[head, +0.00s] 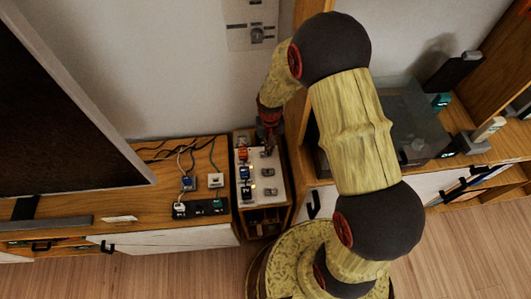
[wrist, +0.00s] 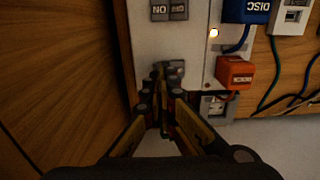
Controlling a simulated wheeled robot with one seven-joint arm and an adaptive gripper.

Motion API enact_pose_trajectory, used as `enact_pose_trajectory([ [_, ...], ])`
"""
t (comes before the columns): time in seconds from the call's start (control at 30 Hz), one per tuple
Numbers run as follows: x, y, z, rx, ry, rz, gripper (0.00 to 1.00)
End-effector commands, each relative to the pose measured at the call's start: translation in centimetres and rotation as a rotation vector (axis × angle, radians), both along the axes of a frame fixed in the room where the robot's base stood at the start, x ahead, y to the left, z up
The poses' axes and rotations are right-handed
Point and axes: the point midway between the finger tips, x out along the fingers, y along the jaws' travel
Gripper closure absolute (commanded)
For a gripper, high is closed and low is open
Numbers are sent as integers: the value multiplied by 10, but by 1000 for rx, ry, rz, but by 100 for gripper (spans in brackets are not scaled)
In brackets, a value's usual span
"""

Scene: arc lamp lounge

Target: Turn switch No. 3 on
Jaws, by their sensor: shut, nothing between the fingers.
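A white switch panel (head: 256,199) lies on a small wooden cabinet, with a column of grey rocker switches on its right side in the head view. My gripper (head: 270,145) is shut and points down at the panel's far end. In the wrist view its fingertips (wrist: 162,76) are at the rocker switch nearest the orange plug (wrist: 234,72) and partly hide it. I cannot tell whether they touch it. That switch (wrist: 176,68) has no readable setting. Another switch (wrist: 169,10) shows "ON". No switch number is readable.
A wooden side wall (wrist: 60,80) stands close by the panel. A power strip with cables (head: 200,207) lies on the cabinet to the left.

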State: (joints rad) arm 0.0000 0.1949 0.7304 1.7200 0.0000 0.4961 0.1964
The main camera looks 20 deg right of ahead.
Motion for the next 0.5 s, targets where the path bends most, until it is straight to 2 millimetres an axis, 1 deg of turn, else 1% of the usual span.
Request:
enact_pose_trajectory([
  [0.5, 0, 0, -7, 0, 0, 0, 100],
])
